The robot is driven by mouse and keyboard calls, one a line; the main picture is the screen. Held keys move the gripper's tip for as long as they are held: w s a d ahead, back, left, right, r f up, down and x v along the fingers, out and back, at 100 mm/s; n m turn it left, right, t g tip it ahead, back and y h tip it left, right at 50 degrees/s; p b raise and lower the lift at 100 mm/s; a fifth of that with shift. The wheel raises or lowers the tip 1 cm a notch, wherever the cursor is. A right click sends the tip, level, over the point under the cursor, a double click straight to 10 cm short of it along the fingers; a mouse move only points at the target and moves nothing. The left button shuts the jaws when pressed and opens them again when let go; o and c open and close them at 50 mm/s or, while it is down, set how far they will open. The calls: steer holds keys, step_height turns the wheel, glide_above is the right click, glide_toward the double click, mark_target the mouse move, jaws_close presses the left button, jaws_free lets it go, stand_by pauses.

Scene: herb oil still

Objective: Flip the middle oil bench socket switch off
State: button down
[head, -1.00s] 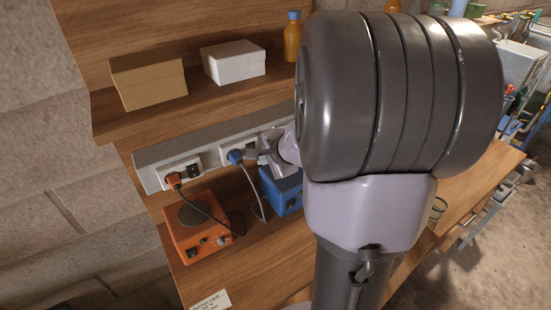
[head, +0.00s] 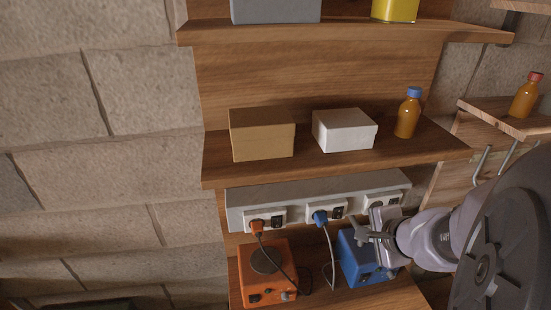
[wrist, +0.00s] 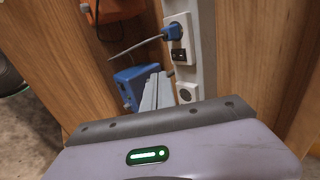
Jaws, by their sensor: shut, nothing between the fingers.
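The middle socket (head: 320,214) on the wall strip holds a blue plug (head: 319,217), and its dark switch (head: 340,211) sits just right of the plug. In the wrist view the dark switch (wrist: 178,55) shows below the blue plug (wrist: 172,32), clear of my fingers. Its on or off position is too small to tell. My gripper (head: 360,232) is shut and empty, in front of the strip between the middle and right sockets. In the wrist view its fingers (wrist: 158,88) point toward the strip. The right socket (head: 383,202) is partly hidden behind my gripper.
The left socket (head: 264,219) holds an orange plug, with an orange hotplate device (head: 262,288) below. A blue box device (head: 350,262) stands directly under my gripper. A shelf (head: 300,172) above the strip holds a tan box (head: 262,134), a white box (head: 344,131) and a bottle (head: 407,117).

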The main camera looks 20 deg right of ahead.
mark_target(338, 214)
steer(key=w+r+b+x, duration=0.1)
steer(key=b+x, duration=0.3)
steer(key=x, duration=0.9)
steer(key=shift+w+d, duration=0.15)
steer(key=shift+w, duration=0.35)
steer(key=shift+r, duration=0.1)
